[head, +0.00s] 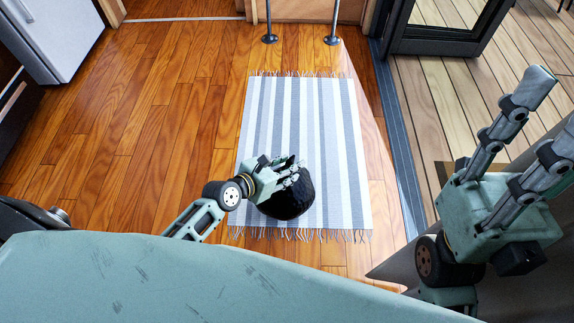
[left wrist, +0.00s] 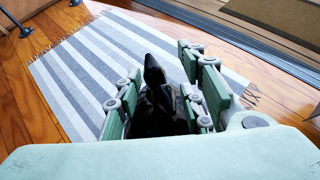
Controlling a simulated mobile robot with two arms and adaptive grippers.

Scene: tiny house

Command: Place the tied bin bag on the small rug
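The tied bin bag (head: 290,200) is black and rests on the near part of the small rug (head: 335,140), which has grey and white stripes and fringed ends. My left gripper (head: 294,170) is low over the bag's upper left side. In the left wrist view, the bag's tied neck (left wrist: 154,75) stands up between the fingers, with rug visible beside it. The fingers are spread around the bag; the bag's lower part is partly hidden by them. My right gripper (head: 545,118) is open and empty at the right, away from the rug.
Wooden floor (head: 150,130) lies clear left of the rug. Two metal legs (head: 270,38) stand beyond its far end. A white appliance (head: 55,35) is at the upper left. A door threshold (head: 400,150) and a glazed door (head: 445,25) are on the right.

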